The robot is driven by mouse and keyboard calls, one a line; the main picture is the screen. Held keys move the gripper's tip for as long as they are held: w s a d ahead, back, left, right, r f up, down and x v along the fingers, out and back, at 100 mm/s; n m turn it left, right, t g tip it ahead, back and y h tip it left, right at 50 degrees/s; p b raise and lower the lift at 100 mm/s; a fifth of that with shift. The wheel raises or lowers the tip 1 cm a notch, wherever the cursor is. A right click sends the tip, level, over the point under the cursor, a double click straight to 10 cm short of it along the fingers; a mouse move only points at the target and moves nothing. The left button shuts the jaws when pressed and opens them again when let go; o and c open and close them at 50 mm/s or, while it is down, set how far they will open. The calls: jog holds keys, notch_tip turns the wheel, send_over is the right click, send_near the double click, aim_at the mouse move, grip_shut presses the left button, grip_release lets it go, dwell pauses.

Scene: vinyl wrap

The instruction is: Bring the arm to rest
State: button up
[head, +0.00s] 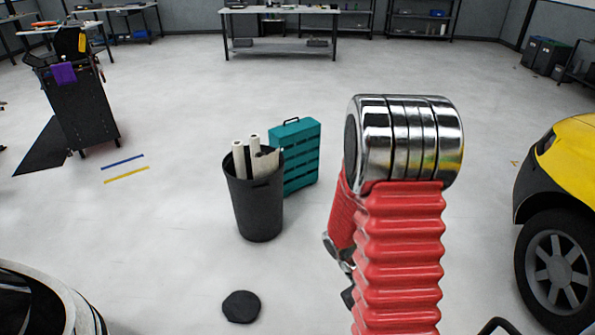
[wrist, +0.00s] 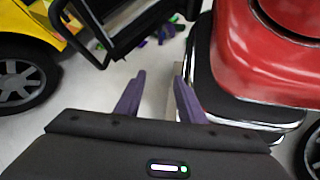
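My arm stands raised at the right of centre in the head view, with a red ribbed link and a chrome joint on top. In the wrist view my gripper (wrist: 160,88) shows two purple fingers held apart, with pale floor and nothing gripped between them. In the head view the arm hides most of the gripper, so its fingers cannot be made out there.
A black bin (head: 256,205) with white rolls stands left of the arm, by a teal case (head: 301,160). A yellow car (head: 570,165) is at right. A dark cart (head: 80,105) and a workbench (head: 283,12) stand farther back. Open floor lies between.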

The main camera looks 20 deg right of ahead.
jog(key=w+a+r+t+y, duration=0.1)
jog(key=w+a+r+t, duration=0.2)
jog(key=a+r+t, duration=0.2)
jog(key=w+a+r+t, duration=0.3)
jog(key=a+r, duration=0.6)
jog(key=r, duration=0.3)
jog(key=w+a+r+t+y, duration=0.1)
jog(key=w+a+r+t, duration=0.3)
jog(key=r, duration=0.5)
jog(key=a+t, duration=0.2)
jog(key=a, duration=0.1)
jog(key=shift+a+t+y, duration=0.15)
jog(key=shift+t+y, duration=0.15)
jog(key=shift+c, duration=0.6)
